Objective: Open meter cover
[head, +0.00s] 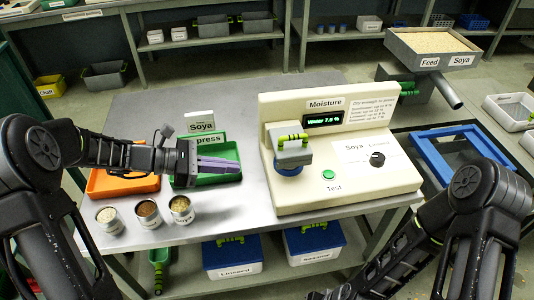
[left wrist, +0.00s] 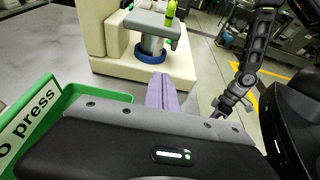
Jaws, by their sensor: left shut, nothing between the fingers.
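The cream moisture meter (head: 345,190) stands on the metal table. Its grey cover (head: 289,150) with a green handle (head: 291,139) sits down on its left side, over a blue ring (head: 288,170). The cover (left wrist: 152,22) and the blue ring (left wrist: 150,54) also show in the left wrist view. My left gripper (head: 238,167), with purple fingers, is shut and empty, above the green tray and left of the cover, apart from it. Its fingers (left wrist: 161,82) point toward the meter in the left wrist view. My right arm shows at lower right, but its gripper cannot be made out.
A green tray (head: 237,151) and an orange tray (head: 104,186) lie behind and under my left arm. Several sample cans, one of them here (head: 181,210), stand at the front edge. The meter has a green test button (head: 328,174) and a black knob (head: 377,159).

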